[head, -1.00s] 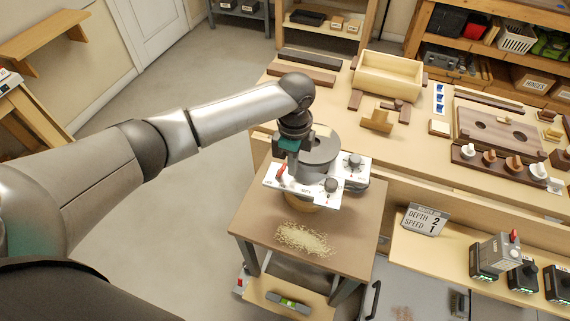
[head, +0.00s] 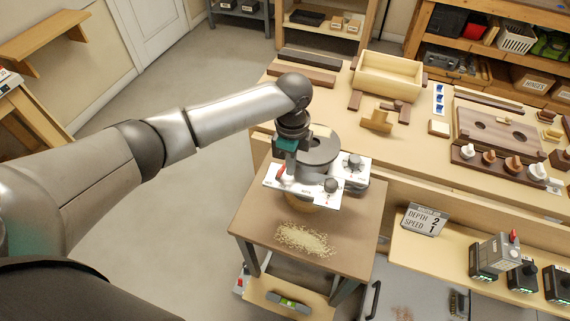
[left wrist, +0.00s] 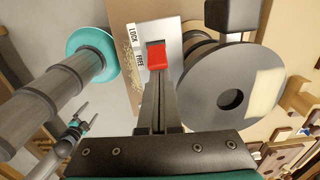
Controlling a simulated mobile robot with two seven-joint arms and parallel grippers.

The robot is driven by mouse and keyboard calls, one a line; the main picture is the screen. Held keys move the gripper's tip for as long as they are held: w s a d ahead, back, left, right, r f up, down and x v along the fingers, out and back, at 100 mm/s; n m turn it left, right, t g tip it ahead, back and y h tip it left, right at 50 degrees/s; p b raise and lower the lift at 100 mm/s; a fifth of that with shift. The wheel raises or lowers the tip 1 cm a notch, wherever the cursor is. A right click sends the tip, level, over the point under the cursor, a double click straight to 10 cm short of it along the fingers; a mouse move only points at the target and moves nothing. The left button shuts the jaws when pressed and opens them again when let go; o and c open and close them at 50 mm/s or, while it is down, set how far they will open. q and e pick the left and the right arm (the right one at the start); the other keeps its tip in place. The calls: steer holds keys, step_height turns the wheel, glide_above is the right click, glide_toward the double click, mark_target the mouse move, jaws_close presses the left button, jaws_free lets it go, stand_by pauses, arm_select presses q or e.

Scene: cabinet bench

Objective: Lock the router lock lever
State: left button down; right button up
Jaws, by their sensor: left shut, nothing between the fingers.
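The router (head: 318,150) stands on a small table, with a round grey body and a white front plate. Its red lock lever (head: 281,172) is at the plate's left end and also shows in the left wrist view (left wrist: 156,56). There, LOCK and FREE labels (left wrist: 136,46) run along the plate beside it. My left gripper (head: 287,177) is shut and empty, pointing down at the lever. In the wrist view its fingertips (left wrist: 157,76) are right at the lever's red end; I cannot tell whether they touch. A small part like my right gripper (left wrist: 78,120) shows at lower left, its jaws unclear.
Dark knobs (head: 331,185) sit on the plate right of the lever. Wood shavings (head: 304,239) lie on the small table (head: 262,221). A sign (head: 424,219) reads depth 2, speed 1. The workbench (head: 340,100) behind holds wooden parts and an open box (head: 388,76).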

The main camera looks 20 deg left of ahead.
arm_select(q)
steer(key=shift+a+p, duration=0.4)
steer(key=shift+a, duration=0.75)
steer(key=shift+d+r, duration=0.1)
steer(key=shift+r, duration=0.05)
steer(key=shift+d+r+p, duration=0.55)
steer(key=shift+r+p, duration=0.35)
steer(key=shift+p, duration=0.3)
step_height(320, 180, up, 7)
steer(key=p, duration=0.8)
